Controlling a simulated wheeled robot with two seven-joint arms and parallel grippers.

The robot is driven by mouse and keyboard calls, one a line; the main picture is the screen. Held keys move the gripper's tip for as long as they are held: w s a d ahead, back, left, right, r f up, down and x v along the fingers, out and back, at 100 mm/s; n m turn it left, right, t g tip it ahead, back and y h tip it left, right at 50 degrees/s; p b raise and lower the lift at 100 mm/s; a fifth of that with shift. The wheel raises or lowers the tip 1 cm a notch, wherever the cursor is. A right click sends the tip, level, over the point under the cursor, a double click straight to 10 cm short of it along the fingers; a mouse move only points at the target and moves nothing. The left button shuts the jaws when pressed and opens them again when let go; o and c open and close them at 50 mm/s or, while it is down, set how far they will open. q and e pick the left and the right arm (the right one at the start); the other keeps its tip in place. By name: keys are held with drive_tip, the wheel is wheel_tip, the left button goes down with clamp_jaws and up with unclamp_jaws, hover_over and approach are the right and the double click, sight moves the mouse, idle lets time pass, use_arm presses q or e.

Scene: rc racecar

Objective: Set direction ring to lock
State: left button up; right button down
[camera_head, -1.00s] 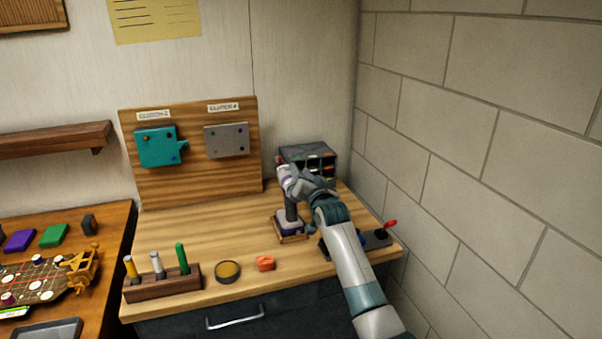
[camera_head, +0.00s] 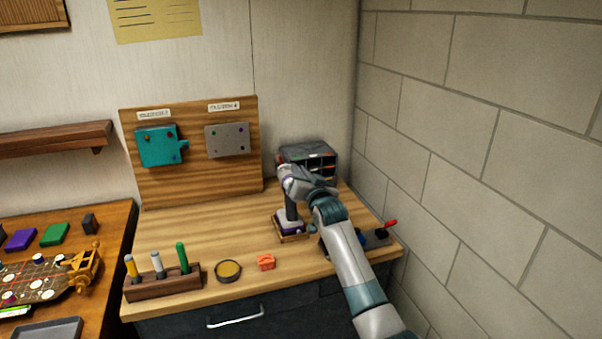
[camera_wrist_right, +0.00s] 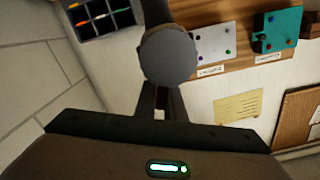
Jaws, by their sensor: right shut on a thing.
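My left gripper is not in view.
A parts organiser (camera_head: 308,154) stands behind the drill. A wooden panel (camera_head: 190,182) with teal and grey plates is at the back. A tool block (camera_head: 164,284), a round tin (camera_head: 228,271) and an orange block (camera_head: 266,262) are along the front. A brick wall is on the right.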

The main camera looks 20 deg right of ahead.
drive_tip(key=shift+a+r+n, duration=0.1)
drive_tip(key=shift+a+n, duration=0.4)
drive_tip(key=shift+n, duration=0.65)
drive_tip(key=shift+a+r+n, duration=0.1)
drive_tip(key=shift+a+n, duration=0.35)
drive_tip(key=shift+n, duration=0.7)
drive_tip(key=c, duration=1.8)
unclamp_jaws()
drive_tip(key=shift+c, duration=0.2)
drive_tip(key=shift+s, duration=0.15)
drive_tip(key=shift+s+f, duration=0.1)
drive_tip(key=shift+s, duration=0.8)
drive_tip(key=s+b, duration=0.4)
drive_tip(key=s, duration=1.1)
drive_tip(key=shift+s+d, duration=0.2)
drive_tip(key=shift+d, duration=0.1)
